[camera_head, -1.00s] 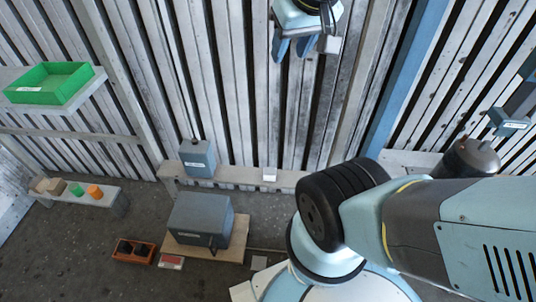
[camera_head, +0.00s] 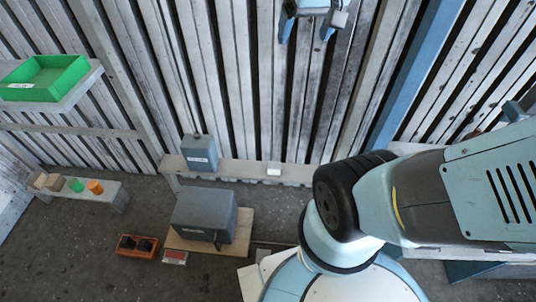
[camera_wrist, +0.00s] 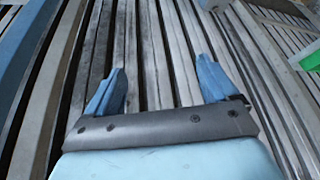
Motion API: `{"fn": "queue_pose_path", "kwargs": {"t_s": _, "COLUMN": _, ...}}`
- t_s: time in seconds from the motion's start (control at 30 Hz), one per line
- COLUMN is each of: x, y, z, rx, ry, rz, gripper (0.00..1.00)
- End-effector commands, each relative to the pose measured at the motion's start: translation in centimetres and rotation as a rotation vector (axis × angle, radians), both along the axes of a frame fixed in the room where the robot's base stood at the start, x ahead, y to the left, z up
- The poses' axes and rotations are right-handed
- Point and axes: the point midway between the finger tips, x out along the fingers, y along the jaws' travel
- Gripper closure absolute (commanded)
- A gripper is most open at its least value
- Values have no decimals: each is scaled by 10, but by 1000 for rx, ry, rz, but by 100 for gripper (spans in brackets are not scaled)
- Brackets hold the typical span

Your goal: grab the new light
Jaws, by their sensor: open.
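No thing in view is clearly marked as the new light. A green cylinder (camera_head: 76,185) and an orange cylinder (camera_head: 95,187) stand on a low grey bench (camera_head: 116,198) at the left; I cannot tell whether either is a light. My gripper (camera_head: 306,36) is at the top middle, in front of the slatted wall and far from that bench. In the wrist view my gripper (camera_wrist: 160,70) has its two blue fingers spread, with only wall slats visible between them.
A green bin (camera_head: 45,93) sits on a shelf at the left. A grey box (camera_head: 199,154) and a small white block (camera_head: 273,168) are on a ledge. A larger grey housing (camera_head: 204,214) rests on a board. An orange tray (camera_head: 137,246) lies on the floor.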

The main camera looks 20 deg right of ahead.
Motion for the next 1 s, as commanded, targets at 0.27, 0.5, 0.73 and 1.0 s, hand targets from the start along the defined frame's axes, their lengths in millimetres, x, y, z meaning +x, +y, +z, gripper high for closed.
{"fn": "queue_pose_path", "kwargs": {"t_s": 0.27, "x": 64, "y": 5, "z": -42, "rx": 42, "ry": 86, "rz": -28, "gripper": 6}}
{"fn": "queue_pose_path", "kwargs": {"t_s": 0.5, "x": 112, "y": 7, "z": -89, "rx": 71, "ry": 152, "rz": -60, "gripper": 6}}
{"fn": "queue_pose_path", "kwargs": {"t_s": 0.73, "x": 152, "y": 7, "z": -145, "rx": 94, "ry": 215, "rz": -97, "gripper": 6}}
{"fn": "queue_pose_path", "kwargs": {"t_s": 1.0, "x": 188, "y": 6, "z": -222, "rx": 109, "ry": 290, "rz": -149, "gripper": 6}}
